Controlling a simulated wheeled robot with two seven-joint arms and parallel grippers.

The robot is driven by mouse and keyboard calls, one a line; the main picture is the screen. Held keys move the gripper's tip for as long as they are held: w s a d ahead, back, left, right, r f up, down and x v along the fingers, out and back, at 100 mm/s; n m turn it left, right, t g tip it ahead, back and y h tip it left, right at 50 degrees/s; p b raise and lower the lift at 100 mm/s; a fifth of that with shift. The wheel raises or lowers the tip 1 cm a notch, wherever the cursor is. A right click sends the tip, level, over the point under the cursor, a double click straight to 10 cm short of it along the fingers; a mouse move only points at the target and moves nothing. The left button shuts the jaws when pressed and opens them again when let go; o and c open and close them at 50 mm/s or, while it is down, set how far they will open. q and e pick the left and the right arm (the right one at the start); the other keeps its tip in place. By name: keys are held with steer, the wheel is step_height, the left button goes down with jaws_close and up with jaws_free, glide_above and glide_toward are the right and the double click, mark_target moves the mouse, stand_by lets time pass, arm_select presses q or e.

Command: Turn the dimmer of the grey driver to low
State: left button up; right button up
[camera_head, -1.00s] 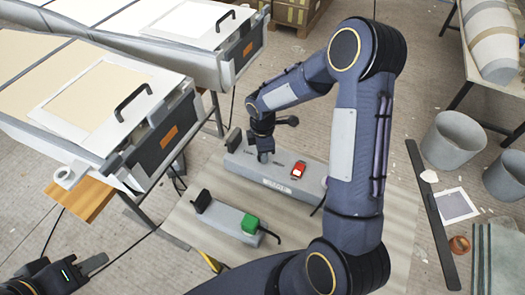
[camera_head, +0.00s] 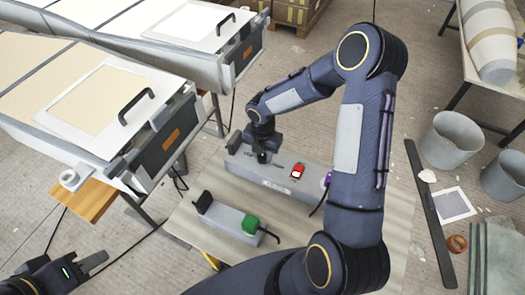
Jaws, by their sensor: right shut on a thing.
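A long grey driver box (camera_head: 283,185) with a red switch (camera_head: 298,171) lies on the mat in the middle. My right gripper (camera_head: 262,157) points down onto its top, left of the red switch. It is shut on the small dark dimmer knob, which it mostly hides. A thin dark slot line runs along the top beside the fingers. My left gripper (camera_head: 92,262) is at the lower left corner, far from the driver; only part of it shows, and the gap between its fingers is unclear.
A second grey box (camera_head: 228,218) with a green switch (camera_head: 250,223) lies nearer. Mould tables (camera_head: 165,140) stand at the left. Grey buckets (camera_head: 450,140), a dark bar (camera_head: 432,215) and a small roll (camera_head: 457,243) are at the right. Bare mat (camera_head: 385,235) lies beside my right arm.

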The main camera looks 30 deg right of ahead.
mark_target(262, 156)
steer(key=n+p, duration=0.2)
steer(key=n, duration=0.3)
steer(key=shift+r+n, duration=0.1)
steer(key=shift+n, duration=0.2)
steer(key=n+p, duration=0.2)
steer(key=n, duration=0.2)
steer(key=shift+n, duration=0.4)
steer(key=o, duration=1)
steer(key=shift+r, duration=3.8)
